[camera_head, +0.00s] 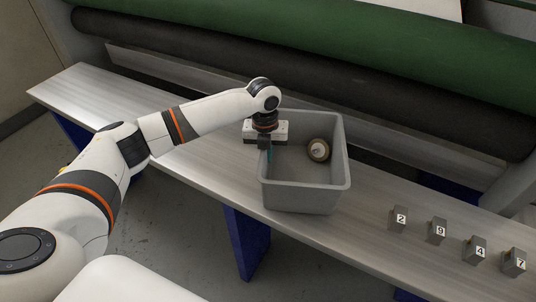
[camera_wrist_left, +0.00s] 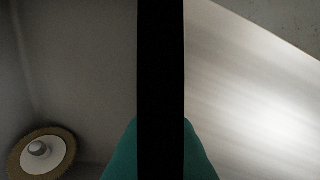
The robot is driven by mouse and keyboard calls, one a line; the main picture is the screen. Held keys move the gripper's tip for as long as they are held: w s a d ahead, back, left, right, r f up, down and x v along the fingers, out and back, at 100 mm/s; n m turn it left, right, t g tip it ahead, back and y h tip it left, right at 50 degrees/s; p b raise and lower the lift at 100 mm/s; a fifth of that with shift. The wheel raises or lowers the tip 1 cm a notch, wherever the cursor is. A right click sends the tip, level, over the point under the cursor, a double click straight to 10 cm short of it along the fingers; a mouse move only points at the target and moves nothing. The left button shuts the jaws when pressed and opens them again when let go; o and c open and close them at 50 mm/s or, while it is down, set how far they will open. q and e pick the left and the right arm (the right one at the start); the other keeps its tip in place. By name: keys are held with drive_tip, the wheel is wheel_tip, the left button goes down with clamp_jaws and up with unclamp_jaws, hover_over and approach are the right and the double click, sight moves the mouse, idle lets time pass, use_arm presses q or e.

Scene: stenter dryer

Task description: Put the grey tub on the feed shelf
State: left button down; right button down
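The grey tub (camera_head: 305,197) is an open box in the middle of the head view, over the long metal feed shelf (camera_head: 200,170). It looks upright, and I see no clear gap below it. My left gripper (camera_head: 266,148) is at the tub's left wall, with a teal finger inside. In the left wrist view teal fingertips (camera_wrist_left: 160,155) show close against both sides of a dark upright band, which appears to be the tub's wall. The gripper looks shut on it. The contact itself is hidden. My right gripper is not in view.
A brown-rimmed roll with a pale hub (camera_head: 318,150) lies in the tub. Small numbered blocks (camera_head: 437,231) stand on the shelf to the right. A black roller (camera_head: 300,85) and green roller (camera_head: 340,30) run behind. The shelf's left end is clear.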

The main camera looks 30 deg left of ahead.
use_arm(q)
drive_tip(key=shift+f, duration=0.7)
drive_tip(key=c, duration=1.6)
unclamp_jaws()
drive_tip(key=shift+c, duration=0.2)
wheel_tip(320, 180, up, 12)
drive_tip(key=b, duration=0.2)
drive_tip(key=shift+s+a+b, duration=0.15)
drive_tip(key=shift+a+b, duration=0.1)
drive_tip(key=shift+b, duration=0.15)
